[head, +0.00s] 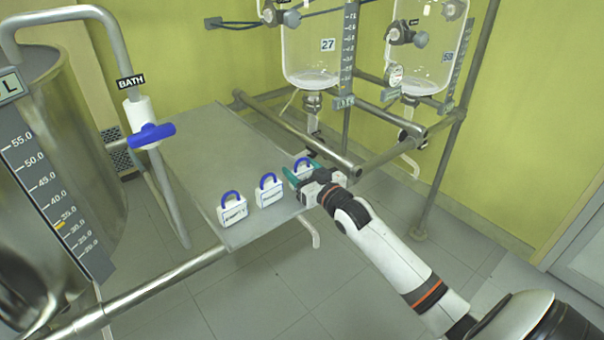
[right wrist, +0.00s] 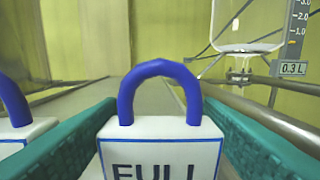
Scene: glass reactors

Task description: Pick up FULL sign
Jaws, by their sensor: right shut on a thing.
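The FULL sign (right wrist: 160,145) is a white block with a blue loop handle and dark lettering. In the right wrist view it stands upright between the teal fingers of my right gripper (right wrist: 160,150). In the head view the sign (head: 303,168) is at the right end of a row of signs on the grey shelf (head: 190,150), partly hidden by the gripper. My right gripper (head: 303,178) is shut on it from the right. I cannot tell whether the sign touches the shelf. My left gripper is not in view.
Two similar white signs with blue loops, one marked EMPTY (head: 232,209) and a middle one (head: 269,192), stand along the shelf's front edge. Metal pipes (head: 300,133) and glass reactors (head: 312,50) are behind. A steel tank (head: 40,190) with a blue-handled valve (head: 151,134) is left.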

